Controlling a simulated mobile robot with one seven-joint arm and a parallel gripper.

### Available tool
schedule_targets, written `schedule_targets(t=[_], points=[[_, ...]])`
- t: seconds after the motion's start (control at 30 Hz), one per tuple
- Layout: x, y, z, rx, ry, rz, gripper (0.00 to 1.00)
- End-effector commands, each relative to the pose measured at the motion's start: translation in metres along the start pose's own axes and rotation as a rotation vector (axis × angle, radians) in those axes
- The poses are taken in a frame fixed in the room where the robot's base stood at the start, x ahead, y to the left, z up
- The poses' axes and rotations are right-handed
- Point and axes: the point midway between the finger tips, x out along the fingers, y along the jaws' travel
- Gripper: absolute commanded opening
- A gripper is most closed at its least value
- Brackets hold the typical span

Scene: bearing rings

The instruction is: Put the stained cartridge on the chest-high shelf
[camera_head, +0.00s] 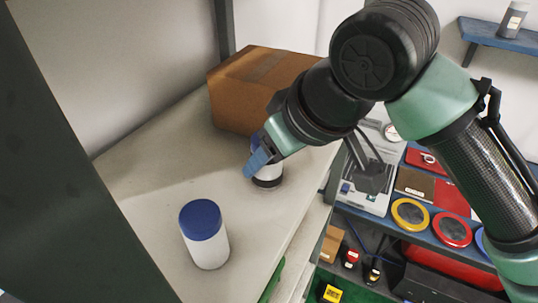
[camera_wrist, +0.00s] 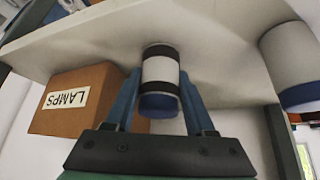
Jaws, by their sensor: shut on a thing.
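A cartridge (camera_head: 267,173), white with dark bands and a blue cap, is upright at the pale shelf (camera_head: 150,190). My gripper (camera_head: 260,157) is shut on it, with blue fingers on either side near its cap. In the wrist view, the same cartridge (camera_wrist: 160,69) sits between the fingers, its far end at the shelf surface (camera_wrist: 215,40). I cannot tell whether it rests on the shelf or hangs just above it. I see no clear stain apart from the dark bands; part of it is hidden by the gripper.
A white jar with a blue cap (camera_head: 204,235) stands nearer on the shelf. A brown cardboard box (camera_head: 245,92) labelled LAMPS stands close behind the cartridge. A dark post (camera_head: 60,150) flanks the left. At right, a lower blue rack holds coloured rings (camera_head: 409,214).

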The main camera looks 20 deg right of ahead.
Motion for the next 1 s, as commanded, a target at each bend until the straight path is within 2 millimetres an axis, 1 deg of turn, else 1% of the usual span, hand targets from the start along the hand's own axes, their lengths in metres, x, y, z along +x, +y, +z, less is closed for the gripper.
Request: schedule_targets(t=[0.03, 0.07, 0.2, 0.23, 0.5, 0.63, 0.77, 1.0], points=[[0.003, 0.000, 0.001, 0.000, 0.001, -0.001, 0.00], [0.002, 0.000, 0.001, 0.000, 0.001, -0.001, 0.58], [0.002, 0.000, 0.001, 0.000, 0.000, -0.001, 0.83], [0.002, 0.000, 0.001, -0.001, 0.000, -0.001, 0.85], [0.001, 0.000, 0.001, 0.000, 0.000, 0.000, 0.85], [-0.007, 0.000, -0.003, 0.000, 0.000, 0.000, 0.85], [-0.029, 0.000, -0.004, 0.001, 0.001, -0.001, 0.85], [-0.081, 0.000, -0.005, 0.002, 0.002, 0.000, 0.85]])
